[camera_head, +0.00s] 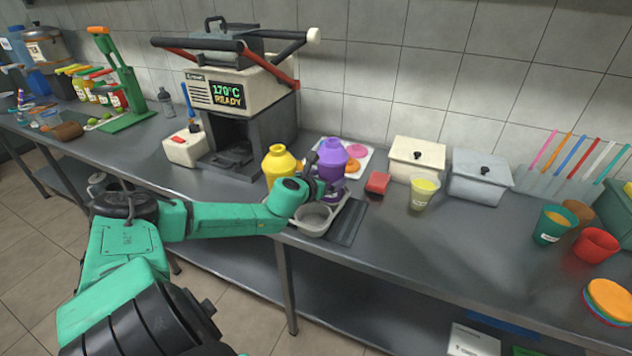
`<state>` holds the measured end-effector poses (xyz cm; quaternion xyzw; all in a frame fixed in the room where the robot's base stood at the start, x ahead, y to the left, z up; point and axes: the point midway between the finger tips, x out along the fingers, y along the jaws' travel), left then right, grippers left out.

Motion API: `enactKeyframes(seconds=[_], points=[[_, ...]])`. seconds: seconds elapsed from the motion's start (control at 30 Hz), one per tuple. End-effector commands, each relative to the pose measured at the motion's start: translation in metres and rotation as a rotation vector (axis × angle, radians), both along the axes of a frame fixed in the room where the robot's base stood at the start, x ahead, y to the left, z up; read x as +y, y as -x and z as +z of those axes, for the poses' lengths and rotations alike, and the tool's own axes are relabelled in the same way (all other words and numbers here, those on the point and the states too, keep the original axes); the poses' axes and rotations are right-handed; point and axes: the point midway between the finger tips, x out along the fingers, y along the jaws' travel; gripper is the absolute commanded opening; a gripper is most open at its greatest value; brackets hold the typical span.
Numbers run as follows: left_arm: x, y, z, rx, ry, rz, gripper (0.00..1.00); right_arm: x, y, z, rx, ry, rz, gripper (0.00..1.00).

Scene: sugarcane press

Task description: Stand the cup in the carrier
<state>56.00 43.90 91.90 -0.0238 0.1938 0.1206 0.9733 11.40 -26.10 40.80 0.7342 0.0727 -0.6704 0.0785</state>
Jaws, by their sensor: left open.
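A clear cup with yellow contents (423,192) stands upright on the counter, right of centre. A pale grey holder with a rounded hollow (313,221) lies near the counter's front edge; I cannot tell for sure that it is the carrier. My left gripper (322,186) is open above this holder, beside the purple bottle (331,157), and hides part of both. I cannot tell whether it touches the bottle. The gripper is well left of the cup. My right gripper is not in view.
A yellow bottle (280,162) stands left of the purple one. A red block (377,182) and two lidded bins (415,165) are near the cup. A press (238,95) stands behind. Green (553,226) and red (596,246) cups are at right. The counter before the clear cup is free.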

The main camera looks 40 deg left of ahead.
Motion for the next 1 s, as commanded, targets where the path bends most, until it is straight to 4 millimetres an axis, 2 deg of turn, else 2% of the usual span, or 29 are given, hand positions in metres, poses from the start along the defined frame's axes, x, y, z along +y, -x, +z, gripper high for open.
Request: enactKeyframes(seconds=[0.07, 0.2, 0.37, 0.4, 0.53, 0.7, 1.0], points=[[-0.006, 0.009, 0.001, 0.007, -0.006, -0.011, 1.0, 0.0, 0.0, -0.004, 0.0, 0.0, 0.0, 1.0], [-0.004, 0.022, 0.011, 0.004, -0.013, 0.001, 1.0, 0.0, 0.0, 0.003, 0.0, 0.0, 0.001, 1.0], [-0.012, 0.035, 0.016, 0.005, -0.009, -0.011, 1.0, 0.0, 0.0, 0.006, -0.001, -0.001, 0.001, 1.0], [-0.015, 0.04, 0.024, 0.005, -0.008, -0.011, 1.0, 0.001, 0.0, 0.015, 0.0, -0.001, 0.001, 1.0], [-0.018, 0.062, 0.034, 0.003, -0.006, -0.009, 1.0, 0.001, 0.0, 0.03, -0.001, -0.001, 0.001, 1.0], [-0.024, 0.083, 0.038, 0.001, -0.004, -0.009, 1.0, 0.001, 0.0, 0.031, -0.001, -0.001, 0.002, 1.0], [-0.025, 0.088, 0.038, 0.0, 0.0, -0.006, 1.0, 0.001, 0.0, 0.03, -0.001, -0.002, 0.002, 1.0]])
